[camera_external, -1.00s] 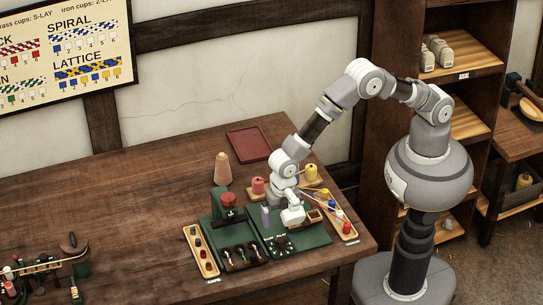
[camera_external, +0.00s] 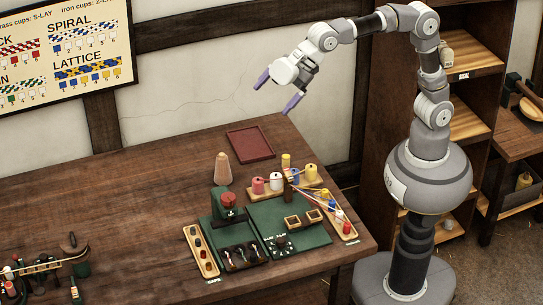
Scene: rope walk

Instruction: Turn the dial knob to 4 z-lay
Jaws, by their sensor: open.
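The dial knob (camera_external: 281,243) is a small dark knob near the front of a green board (camera_external: 312,236) on the table. Small pale labels sit around it, and its exact setting is too small to read. My gripper (camera_external: 275,95) is raised high above the back of the table, well away from the knob. Its two purple-tipped fingers are spread apart and nothing is between them.
Wooden trays (camera_external: 201,252) flank the boards. Spools (camera_external: 276,181) and a cone (camera_external: 222,169) stand behind, near a red tray (camera_external: 250,144). The table's left middle is clear.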

